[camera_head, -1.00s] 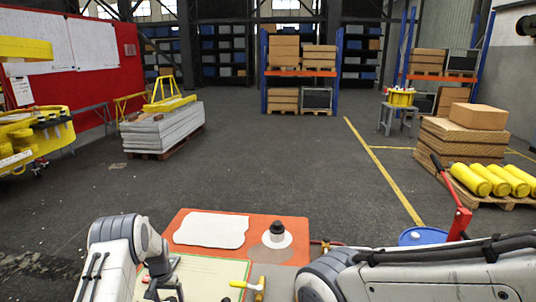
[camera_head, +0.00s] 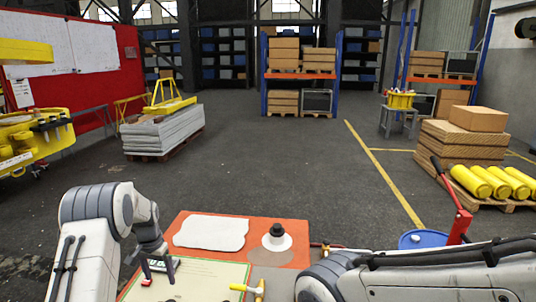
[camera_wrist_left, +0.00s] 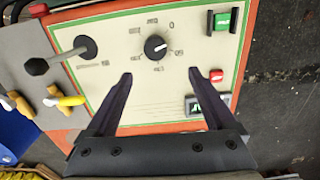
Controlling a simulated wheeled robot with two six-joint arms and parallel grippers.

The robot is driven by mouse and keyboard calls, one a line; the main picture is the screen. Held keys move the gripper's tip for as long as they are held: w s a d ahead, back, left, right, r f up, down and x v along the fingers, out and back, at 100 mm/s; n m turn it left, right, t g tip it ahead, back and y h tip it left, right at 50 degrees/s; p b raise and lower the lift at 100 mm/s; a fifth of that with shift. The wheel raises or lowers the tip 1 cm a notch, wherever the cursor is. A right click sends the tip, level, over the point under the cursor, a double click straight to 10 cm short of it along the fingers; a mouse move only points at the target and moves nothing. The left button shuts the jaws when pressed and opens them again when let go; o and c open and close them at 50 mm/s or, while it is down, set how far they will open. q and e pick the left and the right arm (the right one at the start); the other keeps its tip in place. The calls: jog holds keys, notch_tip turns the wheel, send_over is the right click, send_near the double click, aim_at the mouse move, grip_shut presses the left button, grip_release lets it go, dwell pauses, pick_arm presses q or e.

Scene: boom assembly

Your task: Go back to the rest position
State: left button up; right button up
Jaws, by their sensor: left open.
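My left gripper (camera_head: 158,272) hangs above the left part of a cream control panel (camera_head: 205,278) with a green outline and an orange border. In the left wrist view its two dark fingers (camera_wrist_left: 160,76) are apart with nothing between them. Beyond the fingertips the panel shows a black dial (camera_wrist_left: 155,47), a lever (camera_wrist_left: 62,56) on a black round base, a green switch (camera_wrist_left: 222,21), a red button (camera_wrist_left: 216,76) and a small display (camera_wrist_left: 205,104). My right arm crosses the lower right of the head view; its gripper is out of view.
A white sheet-like piece (camera_head: 211,231) and a black-topped white knob (camera_head: 277,237) lie on the orange board. A yellow-handled part (camera_head: 250,288) and a blue drum (camera_head: 423,239) are near my right arm. Stacked slabs (camera_head: 162,136) and yellow cylinders (camera_head: 490,182) stand farther off; the floor between is open.

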pick_arm(q)
notch_tip(320, 180, up, 8)
jog(key=a+n+b, duration=0.2)
jog(key=n, duration=0.1)
notch_tip(320, 180, down, 9)
jog(key=p, duration=0.2)
jog(key=shift+s+a+f, duration=0.15)
jog(key=shift+s+f, duration=0.05)
